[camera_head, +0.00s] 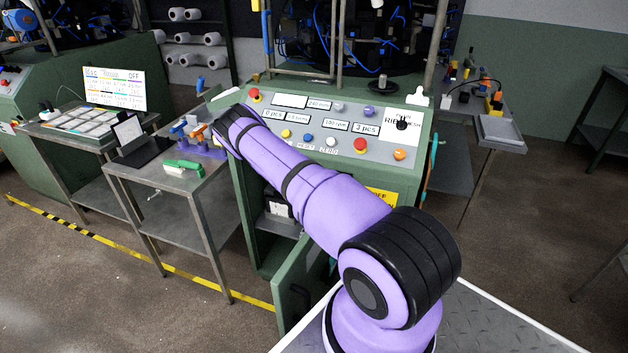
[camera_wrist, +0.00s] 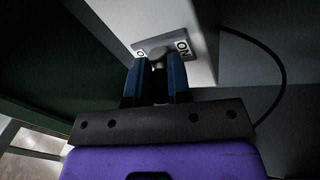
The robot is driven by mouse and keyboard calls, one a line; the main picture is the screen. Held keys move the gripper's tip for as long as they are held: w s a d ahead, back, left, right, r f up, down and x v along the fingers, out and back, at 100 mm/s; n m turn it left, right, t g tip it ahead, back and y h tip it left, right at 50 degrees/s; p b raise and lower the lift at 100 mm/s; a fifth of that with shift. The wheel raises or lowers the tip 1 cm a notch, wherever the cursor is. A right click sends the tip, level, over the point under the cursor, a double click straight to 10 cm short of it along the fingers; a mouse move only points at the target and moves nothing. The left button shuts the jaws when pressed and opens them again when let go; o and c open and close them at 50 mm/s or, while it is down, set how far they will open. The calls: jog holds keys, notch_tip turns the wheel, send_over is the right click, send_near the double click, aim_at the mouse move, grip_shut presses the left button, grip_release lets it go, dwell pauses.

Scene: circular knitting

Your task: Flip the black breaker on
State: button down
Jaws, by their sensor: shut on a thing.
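In the wrist view, the breaker's grey plate (camera_wrist: 163,43) is fixed on a pale box. The plate has an "ON" label at its right and a partly hidden label starting with "O" at its left. My gripper (camera_wrist: 157,70) has its two blue fingers at the plate, shut on the breaker's short lever (camera_wrist: 156,60). The lever is mostly hidden between the fingers, and I cannot tell which side it is set to. In the head view, my gripper and the breaker's lever are not visible.
In the head view, a green machine has a control panel (camera_head: 330,131) and an open lower cabinet door (camera_head: 297,289). A side table (camera_head: 177,181) with a green-handled tool stands to the left. In the wrist view, a black cable (camera_wrist: 282,75) curves at the right, and dark cabinet walls are close.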

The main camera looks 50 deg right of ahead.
dwell(0.3)
jog(key=c, duration=1.1)
grip_release()
jog(key=shift+o, duration=0.2)
